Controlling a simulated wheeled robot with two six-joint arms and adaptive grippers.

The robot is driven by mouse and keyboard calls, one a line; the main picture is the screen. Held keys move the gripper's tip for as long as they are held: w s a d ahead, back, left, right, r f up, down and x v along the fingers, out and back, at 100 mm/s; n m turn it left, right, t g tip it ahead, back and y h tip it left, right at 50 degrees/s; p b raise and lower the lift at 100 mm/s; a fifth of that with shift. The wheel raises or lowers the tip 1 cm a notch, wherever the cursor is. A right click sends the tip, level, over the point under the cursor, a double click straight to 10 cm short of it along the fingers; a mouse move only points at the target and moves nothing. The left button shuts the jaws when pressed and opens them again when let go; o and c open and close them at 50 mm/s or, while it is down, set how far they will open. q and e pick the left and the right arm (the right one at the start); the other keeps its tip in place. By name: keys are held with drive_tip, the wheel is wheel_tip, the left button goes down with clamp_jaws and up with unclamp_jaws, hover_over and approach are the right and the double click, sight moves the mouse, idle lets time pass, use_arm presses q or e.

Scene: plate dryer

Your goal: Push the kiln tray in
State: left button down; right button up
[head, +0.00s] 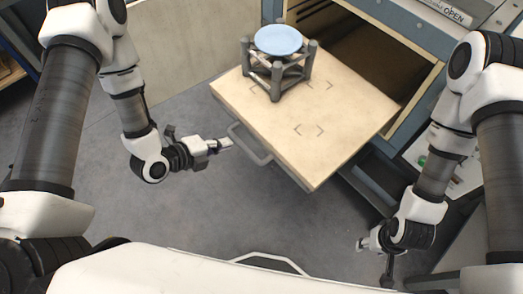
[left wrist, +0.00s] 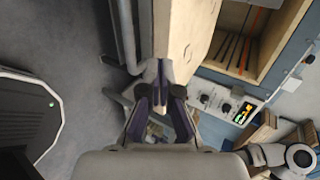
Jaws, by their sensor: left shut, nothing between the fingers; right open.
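The kiln tray (head: 340,122) is a pale flat board pulled out of the kiln's opening, with a grey bar handle (head: 250,143) on its front edge. A grey stand (head: 279,76) with a light blue plate (head: 279,40) on top stands on the tray's far left part. My left gripper (head: 228,144) is shut and empty, just left of the handle; I cannot tell whether it touches. In the left wrist view, the shut fingers (left wrist: 160,75) are close to the tray's edge (left wrist: 183,40). My right gripper (head: 375,258) is open and empty, low on the right, away from the tray.
The kiln (head: 420,45) stands behind the tray, with a dark opening and a blue-grey frame. A control panel (left wrist: 235,103) with knobs shows below the opening in the left wrist view. The grey floor (head: 220,215) in front of the tray is clear.

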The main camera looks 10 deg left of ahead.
sight(253, 135)
use_arm(q)
drive_tip(key=x, duration=0.3)
drive_tip(key=a+f+x, duration=0.1)
drive_tip(key=x, duration=0.7)
drive_tip(key=shift+w+a+f, duration=0.25)
drive_tip(key=shift+w+f, duration=0.1)
use_arm(e)
drive_tip(key=shift+s+f, duration=0.15)
drive_tip(key=shift+f, duration=0.55)
